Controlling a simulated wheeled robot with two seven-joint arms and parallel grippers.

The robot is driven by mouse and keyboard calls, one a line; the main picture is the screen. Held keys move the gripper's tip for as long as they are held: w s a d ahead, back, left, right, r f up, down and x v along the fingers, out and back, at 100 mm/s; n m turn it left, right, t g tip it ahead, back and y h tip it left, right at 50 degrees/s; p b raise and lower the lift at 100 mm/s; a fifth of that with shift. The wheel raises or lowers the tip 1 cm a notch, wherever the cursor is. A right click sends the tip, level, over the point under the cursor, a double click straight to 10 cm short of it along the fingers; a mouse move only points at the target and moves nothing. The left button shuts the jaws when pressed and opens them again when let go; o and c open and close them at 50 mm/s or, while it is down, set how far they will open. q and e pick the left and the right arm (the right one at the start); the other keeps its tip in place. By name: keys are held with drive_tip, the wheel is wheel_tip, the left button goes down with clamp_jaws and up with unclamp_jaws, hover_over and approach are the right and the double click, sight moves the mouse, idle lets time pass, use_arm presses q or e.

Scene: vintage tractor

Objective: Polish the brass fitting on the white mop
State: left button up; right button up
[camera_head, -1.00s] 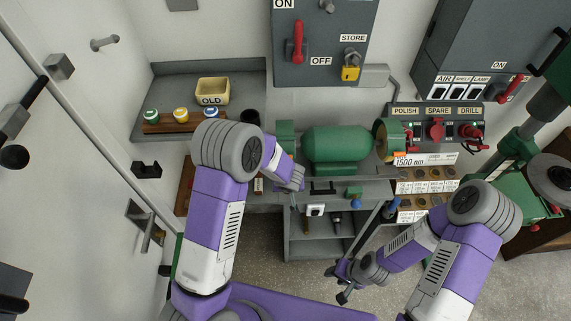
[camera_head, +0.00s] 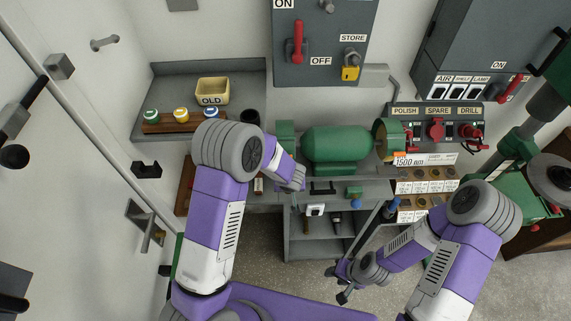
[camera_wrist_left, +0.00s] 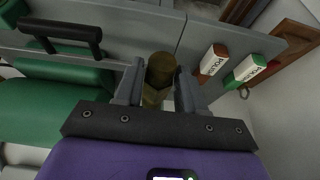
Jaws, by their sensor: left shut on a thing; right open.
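The brass fitting (camera_wrist_left: 158,72), a short dull brass cylinder, is between the fingers of my left gripper (camera_wrist_left: 159,88) in the left wrist view, and the gripper is shut on it. In the head view my left wrist hides the fitting and fingers. The green polishing machine (camera_head: 335,150) stands on the bench, just right of my left wrist; it also shows at the left of the left wrist view (camera_wrist_left: 45,110). I cannot make out the white mop. My right gripper (camera_head: 344,285) is open and empty, low in front of the bench.
Two polish bars, one brown and white (camera_wrist_left: 213,60), one green and white (camera_wrist_left: 252,68), lie near my left gripper. The switch panel (camera_head: 437,118) is labelled POLISH, SPARE and DRILL. An OLD tray (camera_head: 212,90) and several small pots stand back left. A drill press (camera_head: 515,150) stands right.

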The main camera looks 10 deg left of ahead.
use_arm(q)
drive_tip(key=shift+w+a+r, duration=0.15)
drive_tip(key=shift+a+r, duration=0.05)
drive_tip(key=shift+a, duration=0.25)
drive_tip(key=shift+w+d, duration=0.15)
drive_tip(key=shift+d, duration=0.3)
idle(0.9)
drive_tip(key=shift+s+d+f+b, duration=0.15)
drive_tip(key=shift+s+d+b, duration=0.1)
drive_tip(key=shift+s+b, duration=0.35)
drive_tip(key=s+d+b, duration=0.2)
drive_tip(key=s, duration=0.6)
drive_tip(key=shift+s, duration=0.3)
drive_tip(key=shift+d, duration=0.1)
idle(0.4)
